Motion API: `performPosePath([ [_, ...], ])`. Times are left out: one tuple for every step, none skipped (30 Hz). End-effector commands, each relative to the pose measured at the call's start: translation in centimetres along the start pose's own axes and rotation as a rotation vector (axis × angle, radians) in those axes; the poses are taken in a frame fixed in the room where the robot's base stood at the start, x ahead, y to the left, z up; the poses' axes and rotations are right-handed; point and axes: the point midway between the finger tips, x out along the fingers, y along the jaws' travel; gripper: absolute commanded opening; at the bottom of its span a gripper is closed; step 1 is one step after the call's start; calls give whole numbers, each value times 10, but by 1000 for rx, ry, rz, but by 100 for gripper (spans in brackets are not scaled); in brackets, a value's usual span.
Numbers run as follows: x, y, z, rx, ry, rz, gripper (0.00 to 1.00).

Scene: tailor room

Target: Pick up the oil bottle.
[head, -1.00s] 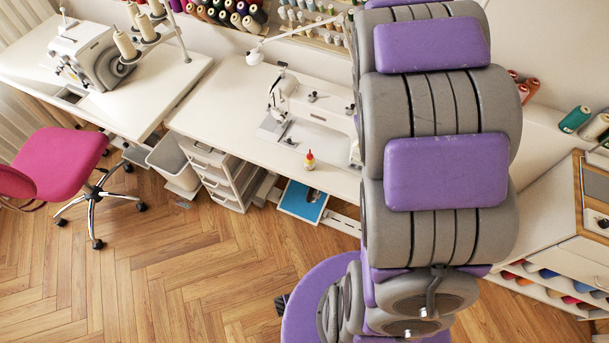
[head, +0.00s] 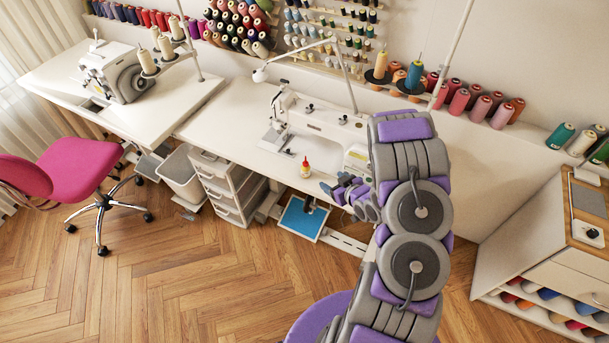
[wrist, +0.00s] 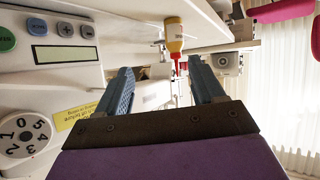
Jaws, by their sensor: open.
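The oil bottle (head: 305,168), small and yellow with a red top, stands on the white sewing table (head: 232,128) near its front edge, in front of the white sewing machine (head: 322,130). My gripper (head: 329,188) is at the table's front edge, to the right of the bottle and apart from it. In the wrist view the oil bottle (wrist: 174,38) appears upside down, beyond the fingertips and between their lines. My gripper (wrist: 162,78) is open there with nothing between its fingers.
The sewing machine's control panel (wrist: 60,50) fills the left of the wrist view, close to a finger. A white drawer unit (head: 228,190) and a blue pedal (head: 303,218) are below the table. A pink chair (head: 65,170) stands at left. The table left of the bottle is clear.

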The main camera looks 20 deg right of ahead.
Motion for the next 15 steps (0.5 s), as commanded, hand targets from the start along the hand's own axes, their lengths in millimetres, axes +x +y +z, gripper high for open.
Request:
performPosePath([
  [1, -6, 5, 19, 29, -11, 68],
  [1, -8, 6, 27, 45, -16, 68],
  [1, -12, 6, 36, 65, -22, 68],
  [1, -14, 6, 43, 78, -25, 68],
  [1, -15, 6, 48, 88, -28, 68],
  [2, -16, 7, 52, 97, -31, 68],
  [3, -17, 7, 55, 101, -33, 68],
  [6, -17, 6, 56, 105, -34, 68],
  [10, -17, 6, 56, 109, -35, 68],
  [14, -16, 6, 56, 111, -36, 68],
  [18, -16, 5, 57, 112, -37, 68],
  [26, -15, 5, 58, 111, -37, 68],
  [31, -15, 5, 59, 109, -37, 68],
  [37, -15, 4, 59, 108, -36, 68],
  [46, -15, 3, 57, 110, -37, 68],
])
